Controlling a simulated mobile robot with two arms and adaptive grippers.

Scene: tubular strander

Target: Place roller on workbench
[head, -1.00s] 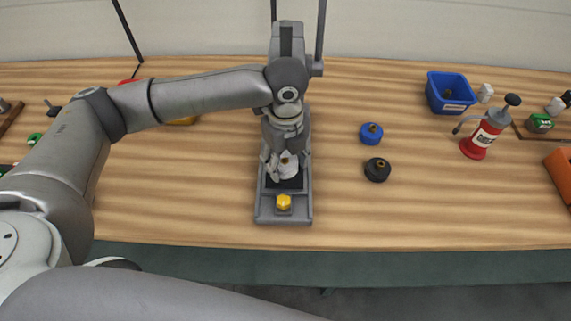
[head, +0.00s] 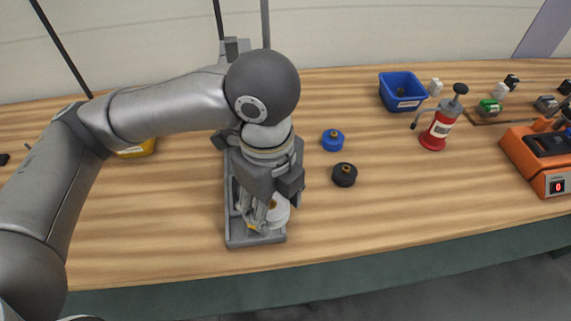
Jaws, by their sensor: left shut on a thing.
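A white roller (head: 279,213) with a brass-coloured centre is at my left gripper (head: 264,213), low over the front of a grey press-like fixture (head: 237,240). The gripper is shut on this roller, and its fingers and wrist hide part of it. I cannot tell whether the roller touches the fixture. A blue roller (head: 333,139) and a black roller (head: 344,175) stand on the wooden workbench (head: 420,205), right of the fixture. My right gripper is out of view.
A blue bin (head: 402,92) stands at the back, with a red and grey pump bottle (head: 438,122) beside it. An orange device (head: 540,160) is at the far right. A yellow container (head: 138,150) is partly behind my arm. The bench front right of the fixture is clear.

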